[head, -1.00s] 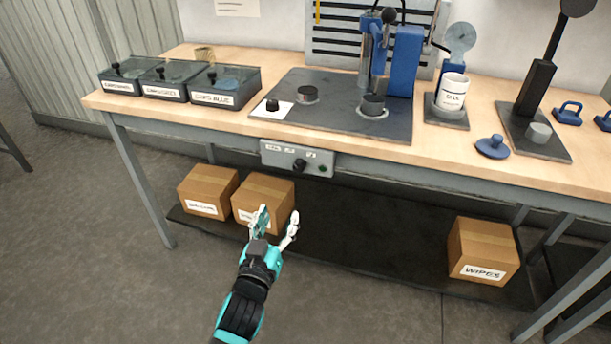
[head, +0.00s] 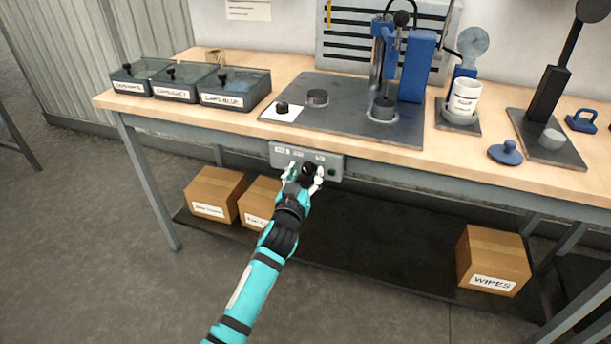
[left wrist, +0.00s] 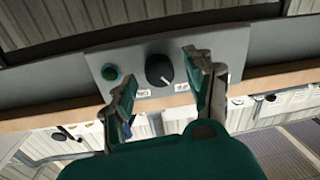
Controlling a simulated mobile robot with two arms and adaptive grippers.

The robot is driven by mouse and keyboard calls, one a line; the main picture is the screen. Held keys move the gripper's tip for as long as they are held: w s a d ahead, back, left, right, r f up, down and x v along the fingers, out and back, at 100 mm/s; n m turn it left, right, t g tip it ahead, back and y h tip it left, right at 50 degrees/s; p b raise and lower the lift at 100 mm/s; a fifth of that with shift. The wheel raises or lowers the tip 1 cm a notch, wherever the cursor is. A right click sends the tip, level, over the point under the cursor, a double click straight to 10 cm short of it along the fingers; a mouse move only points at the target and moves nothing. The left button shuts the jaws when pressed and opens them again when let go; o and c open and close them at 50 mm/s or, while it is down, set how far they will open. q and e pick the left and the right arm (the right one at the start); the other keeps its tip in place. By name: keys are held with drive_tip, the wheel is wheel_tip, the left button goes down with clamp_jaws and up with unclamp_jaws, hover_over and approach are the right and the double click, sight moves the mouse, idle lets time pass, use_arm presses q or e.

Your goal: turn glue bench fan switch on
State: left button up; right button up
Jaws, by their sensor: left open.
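The grey switch panel (head: 331,166) is fixed to the front edge of the workbench. Its black round knob (head: 309,169) shows in the head view just past my left fingertips. In the left wrist view the knob (left wrist: 159,69) has a pale pointer line, with small labels beside it and a green button (left wrist: 110,72) on the same panel (left wrist: 135,50). My left gripper (head: 304,176) is open, its fingers on either side of the knob; I cannot tell whether they touch it. The fingers also show in the left wrist view (left wrist: 162,85). My right gripper is not in view.
The workbench top (head: 240,120) overhangs just above the panel. It carries lidded bins (head: 222,89), a dark plate with a blue press (head: 415,70) and a white cup (head: 465,95). Cardboard boxes (head: 215,190) stand on the lower shelf. Floor in front is clear.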

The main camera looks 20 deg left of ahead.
use_arm(q)
drive_tip(key=shift+w, duration=0.1)
clamp_jaws()
idle(0.3)
